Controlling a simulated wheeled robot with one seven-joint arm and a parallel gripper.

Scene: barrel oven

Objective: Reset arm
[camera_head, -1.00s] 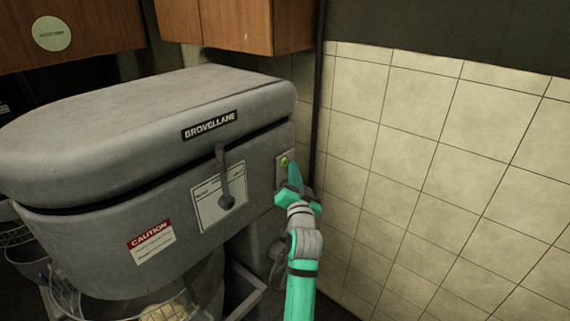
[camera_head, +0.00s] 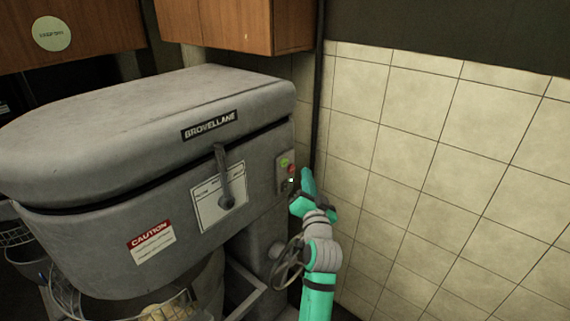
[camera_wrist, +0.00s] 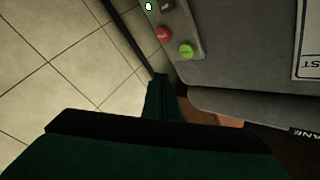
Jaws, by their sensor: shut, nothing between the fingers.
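My gripper (camera_head: 306,182) is shut and empty. In the head view it stands just right of the grey barrel oven's (camera_head: 90,120) control panel (camera_head: 286,172), apart from the buttons. The panel carries a green button (camera_head: 285,162) and a red button (camera_head: 292,168). In the wrist view my gripper (camera_wrist: 163,98) points up the picture, with the green button (camera_wrist: 187,51) and red button (camera_wrist: 164,33) to its upper right. A small lit white spot (camera_wrist: 149,6) shows at the top edge.
The tiled wall (camera_head: 450,150) is close on the right. A handwheel (camera_head: 288,263) sits below the panel, beside my arm. Wooden cabinets (camera_head: 235,25) hang above the oven. A wire basket (camera_head: 120,303) is at the lower left.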

